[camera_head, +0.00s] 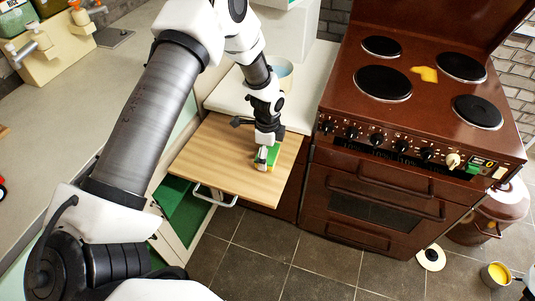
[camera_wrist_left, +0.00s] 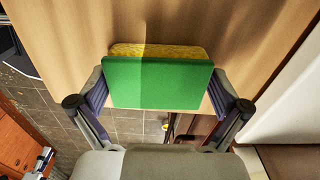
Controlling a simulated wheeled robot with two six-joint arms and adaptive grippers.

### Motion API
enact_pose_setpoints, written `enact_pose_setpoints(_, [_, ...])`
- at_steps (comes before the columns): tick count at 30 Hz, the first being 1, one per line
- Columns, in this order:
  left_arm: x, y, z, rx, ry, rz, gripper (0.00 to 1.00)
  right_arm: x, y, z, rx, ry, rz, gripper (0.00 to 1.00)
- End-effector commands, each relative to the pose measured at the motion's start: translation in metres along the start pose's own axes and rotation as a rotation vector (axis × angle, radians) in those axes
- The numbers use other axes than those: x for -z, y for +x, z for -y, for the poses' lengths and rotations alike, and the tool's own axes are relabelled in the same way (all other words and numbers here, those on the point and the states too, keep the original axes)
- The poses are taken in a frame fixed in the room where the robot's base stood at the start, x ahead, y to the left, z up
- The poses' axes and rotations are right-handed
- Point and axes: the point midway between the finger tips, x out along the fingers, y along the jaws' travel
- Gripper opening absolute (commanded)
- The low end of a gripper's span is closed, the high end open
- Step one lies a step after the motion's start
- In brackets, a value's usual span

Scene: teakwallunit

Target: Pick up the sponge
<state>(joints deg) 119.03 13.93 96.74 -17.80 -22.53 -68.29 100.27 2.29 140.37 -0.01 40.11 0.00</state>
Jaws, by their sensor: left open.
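The sponge (camera_head: 273,156) has a green side and a yellow side. It is on the light wooden board (camera_head: 215,160), near its front right part, in the head view. In the left wrist view the sponge (camera_wrist_left: 160,80) shows its green face and a yellow strip behind it. My left gripper (camera_head: 266,152) is open and low over the board at the sponge, hiding part of it. In the left wrist view the fingers of my left gripper (camera_wrist_left: 160,100) stand to either side of the sponge. Whether they touch it I cannot tell.
A brown stove (camera_head: 370,185) stands to the right. A light blue bowl (camera_head: 281,73) sits behind my left gripper. A pan with yellow contents (camera_head: 496,273) is on the tiled floor.

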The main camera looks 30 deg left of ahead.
Motion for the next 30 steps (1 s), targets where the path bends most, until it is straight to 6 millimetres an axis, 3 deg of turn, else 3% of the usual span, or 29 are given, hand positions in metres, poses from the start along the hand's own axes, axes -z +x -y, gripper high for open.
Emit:
enact_pose_setpoints(4, [0.000,-0.001,0.000,0.001,0.000,0.000,1.00,0.000,0.000,0.000,0.000,0.000,0.000,0.40])
enact_pose_setpoints(6, [0.000,-0.001,0.000,0.000,0.000,0.000,0.75,0.000,0.000,0.000,0.000,0.000,0.000,0.40])
enact_pose_setpoints(7, [0.000,-0.001,0.000,0.000,0.000,0.000,0.69,0.000,0.000,0.000,0.000,0.000,0.000,0.40])
enact_pose_setpoints(20, [0.000,-0.003,0.000,0.000,-0.001,0.000,0.69,0.000,0.001,0.000,0.000,0.000,0.000,0.40])
enact_pose_setpoints(30, [0.006,-0.036,-0.003,0.000,0.002,0.001,0.69,0.000,0.007,0.000,0.000,0.000,0.000,0.40])
